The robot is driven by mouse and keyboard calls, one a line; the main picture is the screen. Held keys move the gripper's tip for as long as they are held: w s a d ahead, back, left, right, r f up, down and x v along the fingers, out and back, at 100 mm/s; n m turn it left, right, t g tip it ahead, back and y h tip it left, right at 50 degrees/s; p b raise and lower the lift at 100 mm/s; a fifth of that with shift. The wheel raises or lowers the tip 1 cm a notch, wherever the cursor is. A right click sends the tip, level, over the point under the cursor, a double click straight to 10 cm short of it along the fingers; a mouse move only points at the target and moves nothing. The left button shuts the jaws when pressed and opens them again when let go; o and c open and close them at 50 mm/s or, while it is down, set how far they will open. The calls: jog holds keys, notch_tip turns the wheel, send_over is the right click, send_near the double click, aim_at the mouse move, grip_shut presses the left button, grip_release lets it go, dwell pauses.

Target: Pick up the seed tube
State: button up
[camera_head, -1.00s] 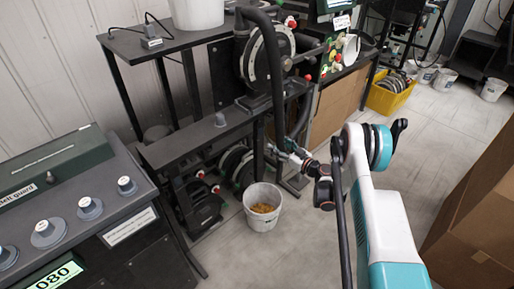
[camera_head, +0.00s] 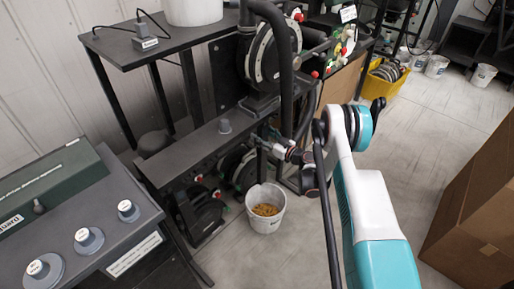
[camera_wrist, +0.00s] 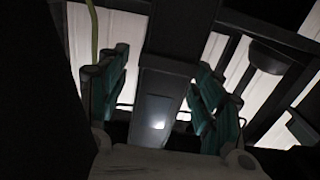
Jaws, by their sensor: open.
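A long black tube (camera_head: 284,85), which looks like the seed tube, hangs from the top of the machine in the head view. It curves over and runs down to just above my wrist. My gripper (camera_head: 262,143) is small and partly hidden there, close to the tube's lower part. In the wrist view my gripper (camera_wrist: 160,85) is open, with green-lined fingers on both sides. A dark grey upright piece with a bright spot (camera_wrist: 158,124) shows between the fingers. I cannot tell whether it is the tube or whether a finger touches it.
A white bucket (camera_head: 266,212) with yellow-brown grain stands on the floor below my wrist. A round disc housing (camera_head: 268,53) is behind the tube. Cardboard boxes (camera_head: 474,215) stand at right, with open floor between.

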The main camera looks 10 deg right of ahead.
jog(key=shift+s+r, duration=0.1)
grip_shut()
jog(key=shift+r, duration=0.1)
dwell(0.3)
